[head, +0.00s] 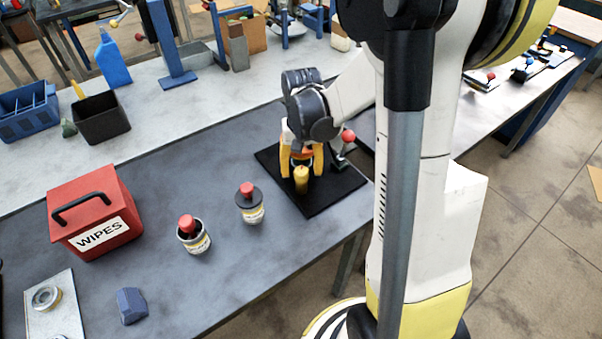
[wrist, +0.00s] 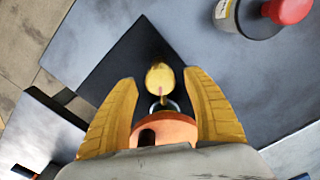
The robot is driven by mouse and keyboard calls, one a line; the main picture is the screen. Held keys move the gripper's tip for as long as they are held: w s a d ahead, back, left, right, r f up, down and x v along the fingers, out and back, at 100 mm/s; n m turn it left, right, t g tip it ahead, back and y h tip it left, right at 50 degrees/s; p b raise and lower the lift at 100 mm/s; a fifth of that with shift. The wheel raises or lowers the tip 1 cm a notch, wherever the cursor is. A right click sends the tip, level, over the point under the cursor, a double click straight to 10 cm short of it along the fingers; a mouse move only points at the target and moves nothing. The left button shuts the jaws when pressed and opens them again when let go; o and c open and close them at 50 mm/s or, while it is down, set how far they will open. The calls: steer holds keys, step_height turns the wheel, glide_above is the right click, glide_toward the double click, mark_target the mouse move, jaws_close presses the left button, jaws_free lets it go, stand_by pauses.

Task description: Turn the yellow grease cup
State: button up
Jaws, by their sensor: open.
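The yellow grease cup (head: 302,180) stands on a black mat (head: 335,192) near the right end of the grey workbench. In the wrist view the cup (wrist: 160,76) shows its round yellow top just beyond my fingertips, roughly centred between them. My gripper (head: 302,166) is open, its two yellow fingers pointing down over the mat, close behind the cup in the head view. In the wrist view my gripper (wrist: 161,84) has nothing clasped between the fingers. I cannot tell whether either finger touches the cup. The cup's base is partly hidden in the wrist view.
A lever with a red ball (head: 348,136) stands on the mat beside my gripper. Two red-topped cans (head: 250,204) (head: 194,236) stand left of the mat. A red wipes box (head: 95,215) and a blue block (head: 132,306) sit farther left. Bare bench lies between the box and cans.

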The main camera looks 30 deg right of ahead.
steer(key=shift+f, duration=0.35)
steer(key=c, duration=1.2)
steer(key=shift+m, duration=0.3)
steer(key=m, duration=0.4)
steer(key=shift+m+b, duration=0.3)
steer(key=shift+m, duration=2.1)
